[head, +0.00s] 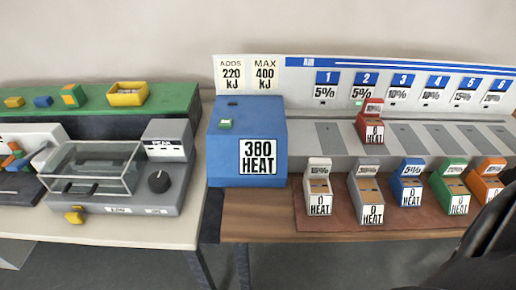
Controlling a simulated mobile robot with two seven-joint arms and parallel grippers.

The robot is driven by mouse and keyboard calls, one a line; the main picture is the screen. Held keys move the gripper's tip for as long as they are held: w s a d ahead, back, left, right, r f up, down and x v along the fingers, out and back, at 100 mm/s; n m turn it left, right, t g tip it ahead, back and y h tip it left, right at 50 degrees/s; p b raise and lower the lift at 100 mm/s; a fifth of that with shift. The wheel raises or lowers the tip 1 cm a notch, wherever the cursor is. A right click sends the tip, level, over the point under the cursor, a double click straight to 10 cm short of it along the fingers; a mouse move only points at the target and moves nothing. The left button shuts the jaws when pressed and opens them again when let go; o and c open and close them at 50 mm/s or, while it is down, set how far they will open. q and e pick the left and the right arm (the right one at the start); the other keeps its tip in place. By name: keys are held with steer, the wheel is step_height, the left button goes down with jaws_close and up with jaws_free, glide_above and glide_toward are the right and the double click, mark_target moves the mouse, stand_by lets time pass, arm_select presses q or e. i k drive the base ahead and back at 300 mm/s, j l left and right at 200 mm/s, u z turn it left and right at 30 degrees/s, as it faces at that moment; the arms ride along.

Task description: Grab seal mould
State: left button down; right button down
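No thing here is clearly marked as the seal mould. Several block-like units with "0 HEAT" labels stand at the right: a white one (318,187), a grey one (366,192), a blue one (407,184), a green one (449,188) and an orange one (484,181), in a row on a brown mat (340,231). A similar red unit (370,122) sits farther back on the grey slotted bench. At the left, a grey machine (174,185) has a clear box, a black knob and a small label hard to read. Neither gripper shows.
A blue box (227,146) reads "380 HEAT". A green shelf (178,103) at the back left holds small yellow and blue blocks and a yellow tray (128,96). A numbered panel (300,91) stands behind the bench. A dark shape covers the lower right corner.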

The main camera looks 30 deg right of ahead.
mark_target(369, 124)
steer(key=z, duration=1.9)
steer(key=i+l+u, duration=0.15)
steer(key=l, duration=0.2)
